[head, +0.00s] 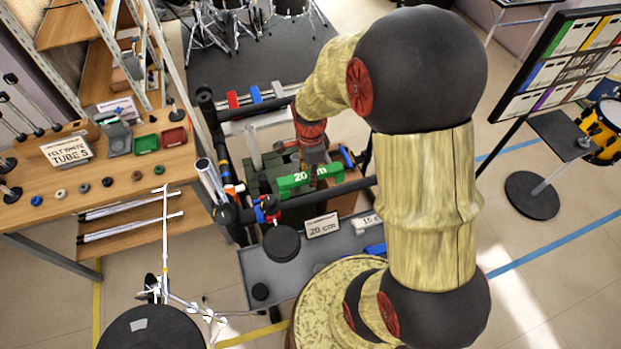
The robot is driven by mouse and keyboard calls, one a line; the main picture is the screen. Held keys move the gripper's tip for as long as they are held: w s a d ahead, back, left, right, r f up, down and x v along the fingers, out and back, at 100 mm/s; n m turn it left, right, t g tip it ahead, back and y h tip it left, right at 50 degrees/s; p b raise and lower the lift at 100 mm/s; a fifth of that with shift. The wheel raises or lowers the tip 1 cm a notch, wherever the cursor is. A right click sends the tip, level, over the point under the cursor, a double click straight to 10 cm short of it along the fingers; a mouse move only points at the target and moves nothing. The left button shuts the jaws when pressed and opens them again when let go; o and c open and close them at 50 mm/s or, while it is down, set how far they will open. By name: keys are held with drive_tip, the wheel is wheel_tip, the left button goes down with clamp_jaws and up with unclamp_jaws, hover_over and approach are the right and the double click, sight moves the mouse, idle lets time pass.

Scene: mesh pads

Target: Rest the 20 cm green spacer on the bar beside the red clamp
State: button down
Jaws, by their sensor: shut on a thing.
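The green spacer (296,182), marked 20 cm, is in the middle of the head view, lying roughly level. My gripper (314,165) reaches down from above and is shut on it near its middle; the fingertips are partly hidden. A black bar (330,194) runs just in front of and below the spacer. From this angle I cannot tell whether the spacer touches it. A small red clamp-like piece (270,204) sits at the bar's left end among blue fittings, left of the spacer. I cannot make out its full shape.
A grey shelf (262,268) with a 20 cm card (322,226) lies in front of the bar. Black rack posts (213,125) stand left. A wooden table (100,190) with small trays is further left. A stand with a colour board (570,60) is at right.

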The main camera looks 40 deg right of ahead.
sight(311, 196)
drive_tip(key=shift+s+d, duration=0.15)
drive_tip(key=shift+d, duration=0.15)
drive_tip(key=shift+a, duration=0.15)
drive_tip(key=shift+f, duration=0.25)
drive_tip(key=shift+f+b, duration=3)
drive_tip(key=shift+f, duration=2.05)
drive_tip(key=c, duration=1.5)
unclamp_jaws()
wheel_tip(311, 196, up, 12)
